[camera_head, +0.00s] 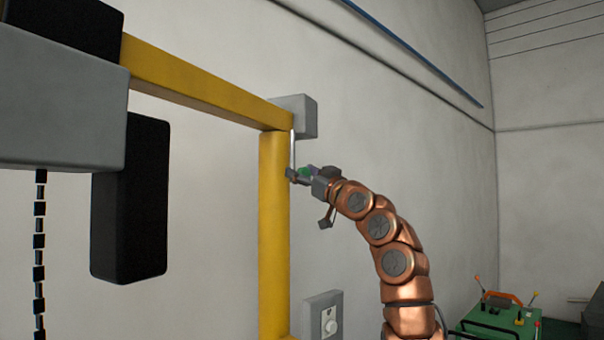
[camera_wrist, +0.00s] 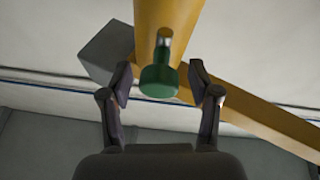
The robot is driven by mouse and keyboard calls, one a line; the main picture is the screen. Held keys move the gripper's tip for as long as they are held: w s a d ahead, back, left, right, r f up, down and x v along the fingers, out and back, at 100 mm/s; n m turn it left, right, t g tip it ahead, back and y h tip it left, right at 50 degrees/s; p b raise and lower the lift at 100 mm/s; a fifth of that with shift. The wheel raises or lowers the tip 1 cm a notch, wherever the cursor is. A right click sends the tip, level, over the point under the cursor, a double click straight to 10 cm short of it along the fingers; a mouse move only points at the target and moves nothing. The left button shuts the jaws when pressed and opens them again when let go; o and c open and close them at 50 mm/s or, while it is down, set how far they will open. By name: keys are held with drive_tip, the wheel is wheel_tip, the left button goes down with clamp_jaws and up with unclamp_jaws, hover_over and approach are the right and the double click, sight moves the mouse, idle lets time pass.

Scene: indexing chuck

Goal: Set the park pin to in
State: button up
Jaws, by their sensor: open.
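The park pin shows as a green knob (camera_wrist: 159,80) on a short metal shank in the wrist view, standing out from the yellow post (camera_wrist: 170,22). In the head view the green knob (camera_head: 304,171) is small and partly hidden by my gripper, beside the yellow post (camera_head: 273,230). My gripper (camera_wrist: 160,88) is open, with one finger on each side of the knob. A gap shows between the knob and each finger in the wrist view. Whether the pin is in or out cannot be told for sure; some shank shows between knob and post.
A yellow beam (camera_head: 200,85) runs from the post top to the left, with a grey box (camera_head: 308,116) at the corner. A black block (camera_head: 130,200) and a chain (camera_head: 40,255) hang at left. A wall dial box (camera_head: 322,315) and green machine (camera_head: 495,322) are lower down.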

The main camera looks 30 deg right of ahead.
drive_tip(key=shift+s+d+f, duration=0.1)
drive_tip(key=shift+v, duration=2.45)
drive_tip(key=shift+s+d+r, duration=0.2)
drive_tip(key=shift+s, duration=0.6)
drive_tip(key=shift+s+d+f, duration=0.1)
drive_tip(key=shift+s+f, duration=0.1)
drive_tip(key=shift+s, duration=0.15)
drive_tip(key=s+d, duration=0.2)
drive_tip(key=s, duration=0.7)
drive_tip(key=shift+d, duration=0.2)
drive_tip(key=shift+s, duration=0.1)
